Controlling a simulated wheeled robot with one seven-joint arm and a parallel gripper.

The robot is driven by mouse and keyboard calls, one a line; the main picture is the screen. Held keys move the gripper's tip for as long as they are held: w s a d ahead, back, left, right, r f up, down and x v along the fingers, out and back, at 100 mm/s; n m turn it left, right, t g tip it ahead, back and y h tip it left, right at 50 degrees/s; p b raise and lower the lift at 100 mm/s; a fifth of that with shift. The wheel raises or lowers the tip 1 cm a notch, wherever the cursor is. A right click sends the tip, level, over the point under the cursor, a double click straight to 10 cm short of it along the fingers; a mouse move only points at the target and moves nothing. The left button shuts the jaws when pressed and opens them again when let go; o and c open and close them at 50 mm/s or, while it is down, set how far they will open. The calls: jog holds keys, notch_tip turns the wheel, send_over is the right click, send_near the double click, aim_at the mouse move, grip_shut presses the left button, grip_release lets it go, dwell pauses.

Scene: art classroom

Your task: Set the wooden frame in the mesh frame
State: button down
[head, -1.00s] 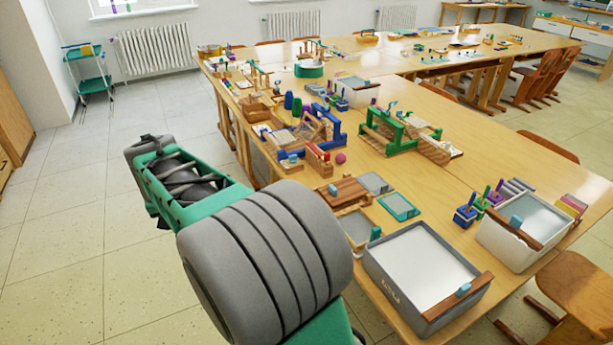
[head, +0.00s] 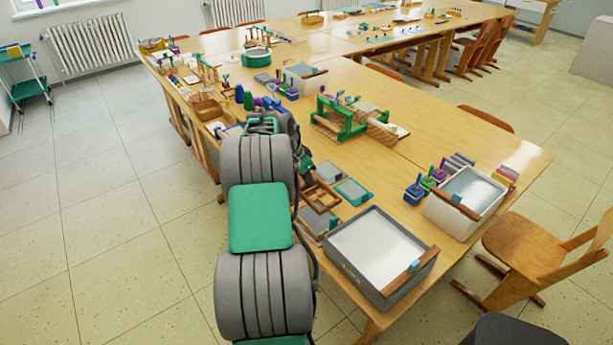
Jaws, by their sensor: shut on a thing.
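My gripper (head: 308,174) shows as a dark shape at the end of my arm, over the near left side of the table. My arm hides much of it, and its fingertips are not clear. It is shut on the wooden frame (head: 334,201), a brown open rectangle just below it. I cannot tell whether the frame touches the table. The mesh frame may be the teal-rimmed grey panel (head: 354,191) lying flat just right of the wooden frame. Another grey mesh panel (head: 312,226) lies nearer, partly behind my arm.
A grey bin (head: 427,268) stands at the table's near edge, with a white bin (head: 494,207) to its right. A green-and-wood loom (head: 345,120) stands farther back. Chairs (head: 535,250) line the right. The table's middle right is clear.

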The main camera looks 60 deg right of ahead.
aim_at(304, 185)
jog(key=shift+f+b, duration=1.15)
jog(key=shift+f, duration=1.2)
jog(key=shift+w+r, duration=0.1)
jog(key=shift+a+b, duration=0.15)
jog(key=shift+b, duration=0.25)
jog(key=shift+f, duration=0.25)
jog(key=shift+f+b, duration=0.55)
jog(key=shift+b, duration=0.05)
jog(key=shift+f, duration=0.15)
jog(key=shift+f+b, duration=0.65)
jog(key=shift+b, duration=0.2)
jog(key=shift+f+b, duration=0.6)
jog(key=shift+b, duration=0.05)
dwell(0.3)
dwell(0.4)
